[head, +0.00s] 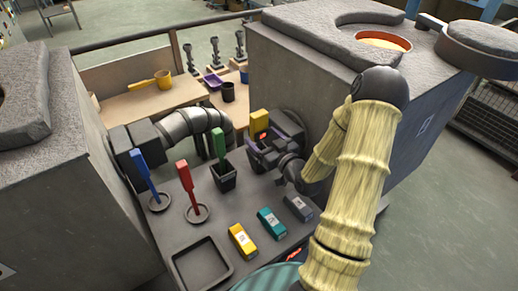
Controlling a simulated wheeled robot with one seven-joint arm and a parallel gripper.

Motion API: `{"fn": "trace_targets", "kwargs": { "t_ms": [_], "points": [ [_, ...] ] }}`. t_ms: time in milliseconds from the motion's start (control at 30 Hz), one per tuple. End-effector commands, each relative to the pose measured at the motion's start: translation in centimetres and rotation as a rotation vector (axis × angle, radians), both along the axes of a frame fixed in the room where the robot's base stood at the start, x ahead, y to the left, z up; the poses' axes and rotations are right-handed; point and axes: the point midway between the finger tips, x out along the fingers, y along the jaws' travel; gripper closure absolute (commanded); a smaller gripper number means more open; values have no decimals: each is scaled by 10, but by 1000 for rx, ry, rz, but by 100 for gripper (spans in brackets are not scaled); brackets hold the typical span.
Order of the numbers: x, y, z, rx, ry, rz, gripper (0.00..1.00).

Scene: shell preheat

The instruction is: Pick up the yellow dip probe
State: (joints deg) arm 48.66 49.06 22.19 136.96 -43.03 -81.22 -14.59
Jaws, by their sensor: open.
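The yellow dip probe (259,121) stands at the back of the dark bench; only its upper block shows. Its lower part is hidden behind my gripper (262,148). My gripper is open, with its dark fingers right at the probe, just below the yellow block. I cannot tell whether the fingers touch it or stand around it. A green probe (219,142) stands upright in a black cup (224,177), left of my gripper. A red probe (187,183) and a blue probe (143,172) stand in ring holders further left.
Yellow (243,240), teal (271,223) and grey (298,207) blocks lie on the front of the bench (226,221), near a black tray (202,265). Large stone-topped furnaces flank it. A thick grey pipe (193,124) runs behind the probes.

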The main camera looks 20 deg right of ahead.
Motion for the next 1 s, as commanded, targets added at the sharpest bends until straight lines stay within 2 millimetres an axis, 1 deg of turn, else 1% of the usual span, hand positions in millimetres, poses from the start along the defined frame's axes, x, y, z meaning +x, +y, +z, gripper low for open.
{"fn": "trace_targets", "kwargs": {
  "t_ms": [167, 267, 400, 533, 633, 1000],
  "points": [
    [3, 0, 1, 0, 0, 1, 24],
    [13, 1, 2, 0, 0, 1, 24],
    [35, 3, 2, 0, -1, 1, 24],
    [49, 6, 1, 0, 0, 2, 24],
    [52, 6, 0, 0, 0, 1, 24],
    [52, 6, -1, 0, 0, 0, 24]
  ]
}}
